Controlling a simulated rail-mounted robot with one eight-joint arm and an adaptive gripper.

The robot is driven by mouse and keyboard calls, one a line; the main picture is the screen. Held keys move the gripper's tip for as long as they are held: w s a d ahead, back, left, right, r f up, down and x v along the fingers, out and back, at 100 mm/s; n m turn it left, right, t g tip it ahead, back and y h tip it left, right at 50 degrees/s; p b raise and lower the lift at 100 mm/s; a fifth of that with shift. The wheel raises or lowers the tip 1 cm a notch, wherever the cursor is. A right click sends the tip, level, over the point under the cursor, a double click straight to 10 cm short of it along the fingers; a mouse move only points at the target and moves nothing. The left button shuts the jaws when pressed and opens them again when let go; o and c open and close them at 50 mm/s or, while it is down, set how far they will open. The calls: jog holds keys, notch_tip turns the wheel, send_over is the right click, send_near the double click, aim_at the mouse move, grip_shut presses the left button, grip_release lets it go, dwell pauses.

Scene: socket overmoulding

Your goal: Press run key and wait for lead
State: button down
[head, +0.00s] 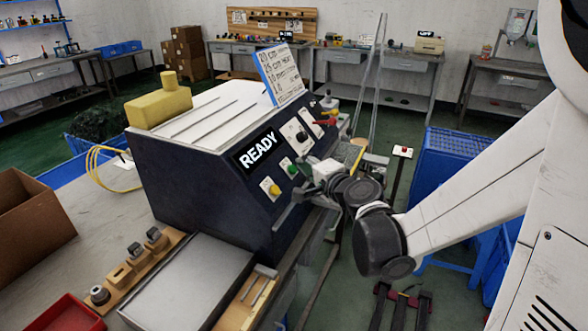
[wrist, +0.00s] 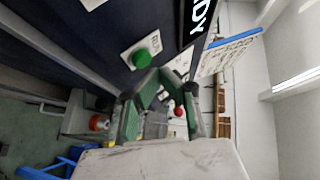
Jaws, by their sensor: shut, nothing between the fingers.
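The dark blue machine (head: 200,175) stands on the bench in the head view, with a lit panel reading READY (head: 258,151). Its sloped front carries a green button (head: 291,169) on a white plate and a yellow button (head: 270,187) lower left. The green button also shows in the wrist view (wrist: 142,58), just up and left of my fingertips. My gripper (head: 309,162) is in front of this panel, with its fingers (wrist: 160,73) together and empty. A gap seems to lie between fingers and green button; contact cannot be told. No lead is seen in the gripper.
A red button (wrist: 178,111) shows beyond my fingers. A metal tray (head: 190,285), a wooden block rack (head: 130,268) and a red bin (head: 68,315) lie front left. A blue crate (head: 445,165) stands right.

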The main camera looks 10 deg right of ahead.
jog(key=shift+a+f, duration=0.1)
dwell(0.7)
jog(key=shift+w+a+f+b, duration=0.15)
jog(key=shift+w+b, duration=0.05)
jog(key=shift+b, duration=0.15)
